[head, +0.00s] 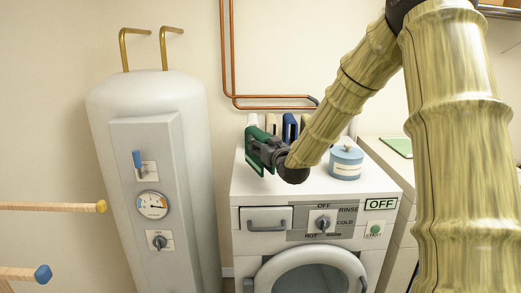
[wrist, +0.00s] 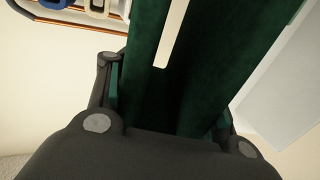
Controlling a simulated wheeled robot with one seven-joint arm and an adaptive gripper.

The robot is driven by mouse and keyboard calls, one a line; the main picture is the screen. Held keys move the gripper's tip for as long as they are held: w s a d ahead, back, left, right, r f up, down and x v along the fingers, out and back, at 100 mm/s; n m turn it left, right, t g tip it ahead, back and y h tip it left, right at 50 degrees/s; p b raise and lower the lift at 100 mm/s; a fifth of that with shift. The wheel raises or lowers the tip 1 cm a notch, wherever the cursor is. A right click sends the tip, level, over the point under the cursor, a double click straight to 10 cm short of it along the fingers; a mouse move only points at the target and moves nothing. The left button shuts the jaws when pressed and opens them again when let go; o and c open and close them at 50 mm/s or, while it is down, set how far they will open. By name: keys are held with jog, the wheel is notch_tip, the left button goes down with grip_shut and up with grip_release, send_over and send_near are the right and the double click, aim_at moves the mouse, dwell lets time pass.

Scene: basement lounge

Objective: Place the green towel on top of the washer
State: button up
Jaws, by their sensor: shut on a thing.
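The green towel (head: 258,148) is in my gripper (head: 266,155) in the head view, over the back left part of the washer's top. The towel fills the middle of the wrist view (wrist: 190,85) as dark green folded cloth between the fingers of my gripper (wrist: 165,105). My gripper is shut on it. The white washer (head: 262,194) stands upright with its round door at the front and an OFF label at its upper right. I cannot tell whether the towel's lower edge touches the washer's top.
A light blue lidded canister (head: 346,163) stands on the washer's top at right. A tall white tank (head: 95,130) is close on the left. A counter (head: 378,150) adjoins on the right. The front of the washer's top is clear.

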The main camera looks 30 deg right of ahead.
jog(key=f+p, duration=0.1)
jog(key=f, duration=0.2)
jog(key=shift+w+d+f+p, duration=0.1)
jog(key=shift+w+f+p, duration=0.15)
jog(key=shift+w+p, duration=0.15)
jog(key=shift+f, duration=0.15)
jog(key=o, duration=1.2)
